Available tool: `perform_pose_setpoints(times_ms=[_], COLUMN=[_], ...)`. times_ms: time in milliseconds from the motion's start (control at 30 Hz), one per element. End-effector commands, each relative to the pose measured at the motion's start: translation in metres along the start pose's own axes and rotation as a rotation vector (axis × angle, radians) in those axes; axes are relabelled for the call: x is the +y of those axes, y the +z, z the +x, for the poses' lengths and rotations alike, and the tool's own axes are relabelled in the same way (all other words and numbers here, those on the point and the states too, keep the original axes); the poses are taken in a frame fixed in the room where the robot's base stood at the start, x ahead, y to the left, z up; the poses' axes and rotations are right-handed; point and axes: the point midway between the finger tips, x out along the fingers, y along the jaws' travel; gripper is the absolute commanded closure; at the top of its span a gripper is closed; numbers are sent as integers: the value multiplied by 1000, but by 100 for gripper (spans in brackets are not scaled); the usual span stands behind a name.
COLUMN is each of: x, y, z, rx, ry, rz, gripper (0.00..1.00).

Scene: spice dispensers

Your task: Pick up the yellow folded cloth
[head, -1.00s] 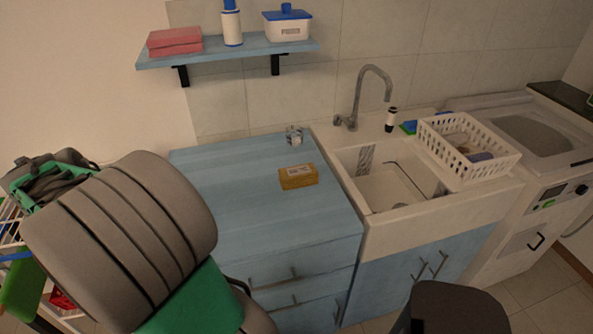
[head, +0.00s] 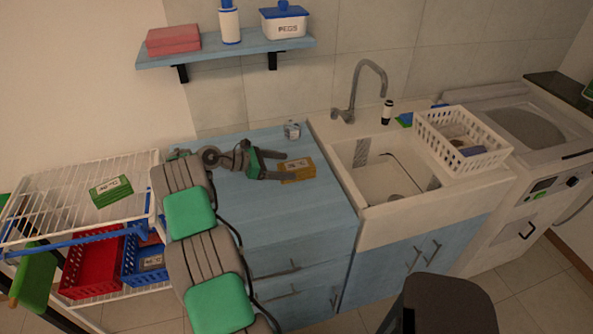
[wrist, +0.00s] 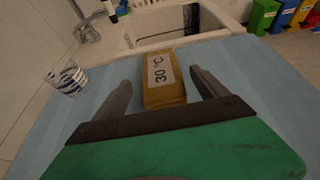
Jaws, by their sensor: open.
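The yellow folded cloth (head: 298,169) lies on the blue countertop left of the sink. In the wrist view the cloth (wrist: 164,79) carries a white label reading 30 °C. My gripper (head: 284,166) is open and low over the counter, its fingers pointing right toward the cloth. In the wrist view my gripper's two fingers (wrist: 162,85) stand on either side of the near part of the cloth, with a gap visible on each side. The far part of the cloth reaches past the fingertips.
A small glass (head: 292,130) stands behind the cloth; it also shows left of the fingers in the wrist view (wrist: 67,77). The sink (head: 365,150) and a white basket (head: 440,150) are to the right. A wire rack (head: 70,190) is at left. The front counter is clear.

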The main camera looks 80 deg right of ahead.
Motion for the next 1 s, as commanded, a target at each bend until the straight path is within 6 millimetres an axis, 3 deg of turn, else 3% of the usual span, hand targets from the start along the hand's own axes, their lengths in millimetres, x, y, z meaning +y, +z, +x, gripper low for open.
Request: perform_pose_setpoints(times_ms=[300,533,1000], x=[-3,-2,-2], y=[0,-3,-2], z=[48,50,50], rx=[1,1,1], ry=[-1,2,2], rz=[1,1,1], gripper=[16,17,56])
